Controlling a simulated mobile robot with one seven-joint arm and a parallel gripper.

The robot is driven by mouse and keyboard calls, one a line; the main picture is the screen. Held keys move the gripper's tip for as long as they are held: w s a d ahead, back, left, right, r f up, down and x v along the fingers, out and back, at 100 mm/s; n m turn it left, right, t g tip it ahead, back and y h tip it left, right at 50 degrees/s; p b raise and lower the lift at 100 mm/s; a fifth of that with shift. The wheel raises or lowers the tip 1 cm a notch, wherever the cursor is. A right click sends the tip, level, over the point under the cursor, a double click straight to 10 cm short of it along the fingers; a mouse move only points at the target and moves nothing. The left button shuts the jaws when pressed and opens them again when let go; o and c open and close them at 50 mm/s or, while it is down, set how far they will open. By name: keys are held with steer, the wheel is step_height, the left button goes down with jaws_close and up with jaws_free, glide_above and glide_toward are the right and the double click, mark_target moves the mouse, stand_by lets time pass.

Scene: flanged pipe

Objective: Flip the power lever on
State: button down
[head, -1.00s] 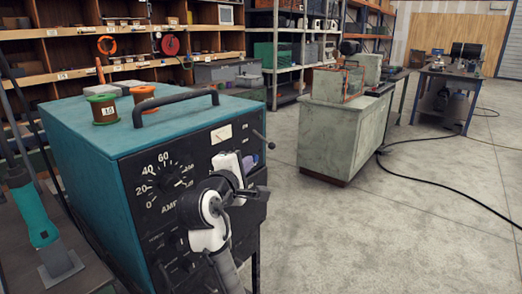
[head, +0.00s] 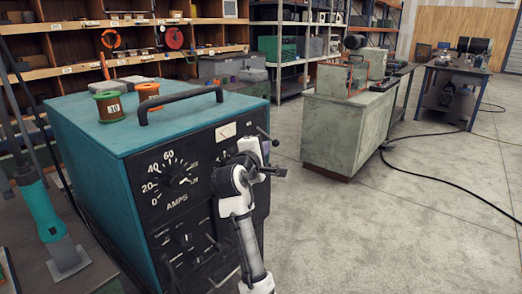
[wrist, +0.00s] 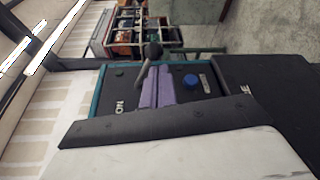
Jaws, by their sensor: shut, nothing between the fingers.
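The power lever, a dark rod with a black ball knob, sticks out from the upper right of the black front panel (head: 158,199) of the teal machine (head: 85,137). In the wrist view the lever's knob (wrist: 152,50) shows just beyond my fingertips, with its shaft running beside the left finger. My gripper (wrist: 157,72) has two purple fingers side by side, shut and empty; they also show near the lever in the head view (head: 266,147). The fingers hide part of the panel around the lever, so I cannot tell whether they touch it. An "ON" label (wrist: 118,107) lies left of the lever.
A blue button (wrist: 190,81) is on the panel right of my fingers. A black handle (head: 180,103) and spools (head: 109,106) are on the machine's top. A grey-green cabinet (head: 345,130) stands beyond, with open floor (head: 380,235) to the right.

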steer(key=shift+r+p, duration=0.1)
steer(key=shift+p, duration=0.2)
steer(key=shift+s+r+n+p, duration=0.15)
steer(key=shift+n+p, duration=0.15)
steer(key=shift+p, duration=0.2)
steer(key=shift+d+r+n+g+p, duration=0.2)
steer(key=shift+r+n+g+p, duration=0.15)
steer(key=shift+p, duration=0.55)
step_height(320, 180, up, 4)
steer(key=n+p, duration=0.1)
steer(key=p, duration=0.4)
steer(key=n+g+p, duration=0.1)
steer(key=p, duration=0.4)
steer(key=shift+s+d+r+n+p, duration=0.15)
steer(key=shift+r+n+p, duration=0.1)
steer(key=shift+p, duration=0.15)
steer(key=shift+s, duration=0.1)
